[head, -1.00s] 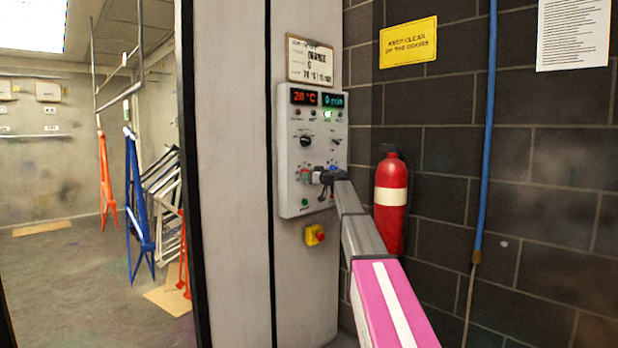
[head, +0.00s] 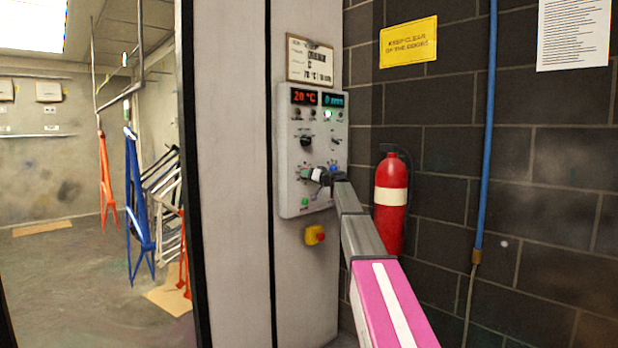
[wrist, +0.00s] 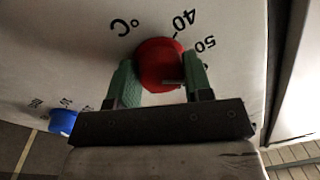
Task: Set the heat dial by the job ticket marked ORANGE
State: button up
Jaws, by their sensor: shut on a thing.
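The job ticket (head: 310,60) hangs on a clipboard above the control panel (head: 292,150). It reads ORANGE and 70 °C; the minutes are too blurred to read surely. The red temperature display (head: 304,97) shows 20 °C. My gripper (head: 310,174) is at the panel's lower left dial. In the wrist view, my gripper (wrist: 161,80) has its green fingers shut on either side of the red heat dial (wrist: 160,58). The marks °C, 40 and 50 show around the dial; the other marks are hidden. The dial's pointer setting cannot be told.
A blue dial (wrist: 63,121) sits beside the red one; it also shows in the head view (head: 334,168). A yellow box with a red button (head: 315,235) is below the panel. A red fire extinguisher (head: 391,200) stands close right of my arm.

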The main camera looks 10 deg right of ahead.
jog(key=shift+s+a+m+t, duration=0.1)
jog(key=shift+m+t, duration=0.4)
jog(key=shift+m, duration=4.8)
jog(key=o, duration=0.9)
jog(key=shift+o, duration=0.2)
jog(key=r+v, duration=0.1)
jog(key=v, duration=0.9)
jog(key=shift+s+f, duration=0.4)
